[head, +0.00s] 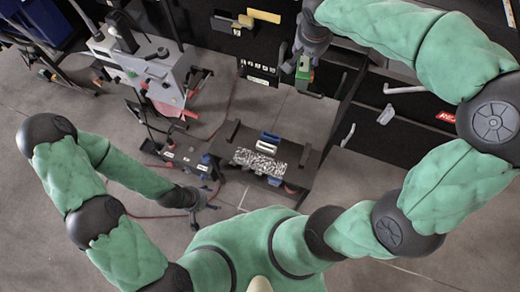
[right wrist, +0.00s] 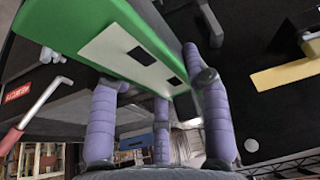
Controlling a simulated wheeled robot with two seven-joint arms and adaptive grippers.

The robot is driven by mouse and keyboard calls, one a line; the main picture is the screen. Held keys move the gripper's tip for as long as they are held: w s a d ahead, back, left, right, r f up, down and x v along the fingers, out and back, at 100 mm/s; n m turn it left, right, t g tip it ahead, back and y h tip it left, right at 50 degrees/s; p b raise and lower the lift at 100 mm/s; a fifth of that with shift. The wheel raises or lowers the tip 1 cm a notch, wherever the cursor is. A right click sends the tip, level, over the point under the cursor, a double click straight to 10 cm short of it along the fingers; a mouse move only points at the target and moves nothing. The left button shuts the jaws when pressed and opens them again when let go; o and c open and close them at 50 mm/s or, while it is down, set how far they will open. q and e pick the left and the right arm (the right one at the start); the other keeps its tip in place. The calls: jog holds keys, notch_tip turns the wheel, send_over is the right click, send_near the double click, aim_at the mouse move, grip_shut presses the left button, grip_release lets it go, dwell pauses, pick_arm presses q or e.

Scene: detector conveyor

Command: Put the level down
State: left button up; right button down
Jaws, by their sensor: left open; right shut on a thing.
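The level looks like a green bar with a pale face and dark square openings in the right wrist view (right wrist: 130,48). It also shows as a small green piece in the head view (head: 304,75). My right gripper (head: 303,62) is shut on the level, with its purple fingers (right wrist: 160,110) around it in the wrist view. It holds the level near the dark cabinet at the top of the head view; whether the level touches anything there, I cannot tell. My left gripper (head: 203,202) is open and empty, low beside the small black bench.
The black bench (head: 240,166) carries a speckled block (head: 260,162) and blue and white pieces. A grey machine (head: 150,75) with cables stands at left. The dark cabinet (head: 385,150) with protruding handles (head: 404,90) is at right. Yellow pieces (head: 262,15) sit at the top.

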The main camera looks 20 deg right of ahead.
jog(key=a+f+n, duration=0.1)
jog(key=a+f, duration=0.3)
jog(key=f, duration=0.3)
jog(key=s+a+f+n+y, duration=0.1)
jog(key=a+f, duration=0.3)
jog(key=f, duration=0.4)
jog(key=a+f+n+y, duration=0.1)
jog(key=a+f+n, duration=0.2)
jog(key=f, duration=0.5)
jog(key=shift+s+a+f+t, duration=0.2)
jog(key=shift+a+t, duration=0.1)
jog(key=shift+a, duration=0.6)
